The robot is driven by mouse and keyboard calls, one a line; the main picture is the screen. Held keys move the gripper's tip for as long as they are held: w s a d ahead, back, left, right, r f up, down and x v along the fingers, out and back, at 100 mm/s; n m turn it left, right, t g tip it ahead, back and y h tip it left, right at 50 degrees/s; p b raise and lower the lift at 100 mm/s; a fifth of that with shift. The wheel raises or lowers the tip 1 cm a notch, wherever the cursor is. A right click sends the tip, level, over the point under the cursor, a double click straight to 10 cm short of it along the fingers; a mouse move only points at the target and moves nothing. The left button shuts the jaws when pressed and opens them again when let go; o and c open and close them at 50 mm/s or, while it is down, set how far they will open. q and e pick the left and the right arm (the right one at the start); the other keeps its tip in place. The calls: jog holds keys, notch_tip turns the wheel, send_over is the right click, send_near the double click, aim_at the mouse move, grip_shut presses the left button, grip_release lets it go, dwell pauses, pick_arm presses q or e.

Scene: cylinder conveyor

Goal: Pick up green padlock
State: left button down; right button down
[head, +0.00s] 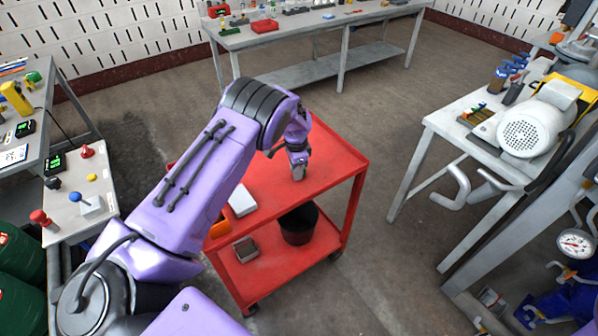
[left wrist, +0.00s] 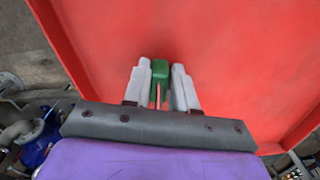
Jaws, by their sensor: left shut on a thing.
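The green padlock (left wrist: 160,69) shows in the left wrist view between the two grey fingers of my left gripper (left wrist: 159,85). The fingers are shut on it, one on each side. Only its green upper part is clear; the rest is hidden between the fingers. In the head view my left gripper (head: 298,172) points down over the top of the red cart (head: 333,163), and I cannot make out the padlock there. I cannot tell whether the padlock touches the cart top. My right gripper is not in view.
A white box (head: 242,201) is at the cart's near left side. A black bin (head: 298,225) and a small box (head: 245,249) sit on the lower shelf. A grey bench with a motor (head: 530,130) stands right. The cart top around the gripper is clear.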

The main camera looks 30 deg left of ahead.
pick_arm(q)
jog(key=shift+r, duration=0.1)
jog(key=shift+w+r, duration=0.1)
jog(key=shift+r, duration=0.15)
notch_tip(320, 180, up, 3)
jog(key=shift+f+b, duration=0.2)
jog(key=shift+b, duration=0.15)
jog(key=s+d+r+b, duration=0.2)
jog(key=s+d+r, duration=0.6)
jog(key=d, duration=0.3)
jog(key=shift+s+d+r+b, duration=0.2)
jog(key=shift+r+b, duration=0.2)
jog(key=shift+r, duration=0.5)
